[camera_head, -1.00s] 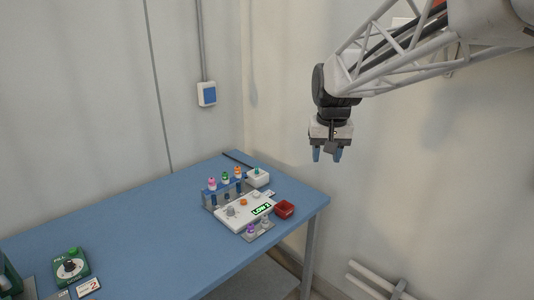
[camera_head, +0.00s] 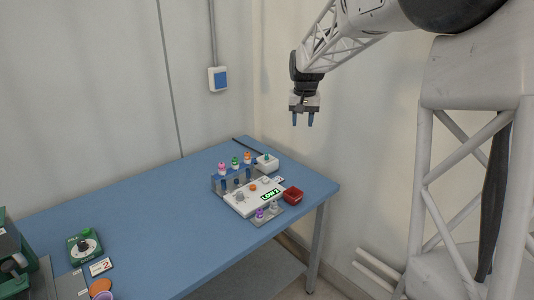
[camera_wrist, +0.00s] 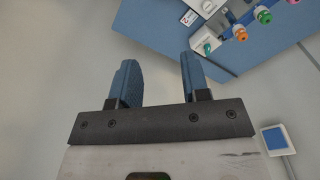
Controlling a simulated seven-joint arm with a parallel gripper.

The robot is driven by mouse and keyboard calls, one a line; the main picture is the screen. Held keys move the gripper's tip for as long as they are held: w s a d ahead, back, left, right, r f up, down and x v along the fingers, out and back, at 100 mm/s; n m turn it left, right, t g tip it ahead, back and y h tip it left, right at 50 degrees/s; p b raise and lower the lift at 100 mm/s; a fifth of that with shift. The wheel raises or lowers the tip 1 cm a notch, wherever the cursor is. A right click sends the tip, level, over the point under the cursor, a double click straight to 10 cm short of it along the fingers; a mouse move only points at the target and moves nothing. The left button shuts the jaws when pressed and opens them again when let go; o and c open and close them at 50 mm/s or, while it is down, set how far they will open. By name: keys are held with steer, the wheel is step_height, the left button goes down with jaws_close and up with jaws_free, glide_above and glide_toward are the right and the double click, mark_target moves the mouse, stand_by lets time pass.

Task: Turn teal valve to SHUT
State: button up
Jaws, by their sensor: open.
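A small teal knob (camera_head: 267,156) sits on a white box (camera_head: 268,164) at the back right of the blue table; it is the only teal valve-like part I can make out. In the wrist view the teal knob (camera_wrist: 207,48) shows at the upper right, beyond my right finger. Its setting and any SHUT mark are too small to read. My gripper (camera_head: 302,120) hangs fingers down in the air, above and to the right of the box in the head view. Its two blue fingers (camera_wrist: 156,68) are apart with nothing between them.
A rack with pink, green and orange-capped tubes (camera_head: 234,179) stands left of the box. A white device with a green display (camera_head: 271,195) and a red tray (camera_head: 293,195) are in front. A green unit (camera_head: 84,247) is at left. The table's middle (camera_head: 150,215) is clear.

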steer(key=w+a+f, duration=0.3)
steer(key=w+f, duration=0.1)
steer(key=w, duration=0.3)
steer(key=w+a+f, duration=0.3)
steer(key=w+f, duration=0.1)
steer(key=w, duration=0.2)
steer(key=g, duration=0.1)
glide_above(267, 154)
step_height(267, 154, down, 10)
steer(key=shift+a+f, duration=0.1)
steer(key=shift+f, duration=0.15)
steer(key=shift+w+f, duration=0.15)
steer(key=shift+f, duration=3.9)
jaws_close()
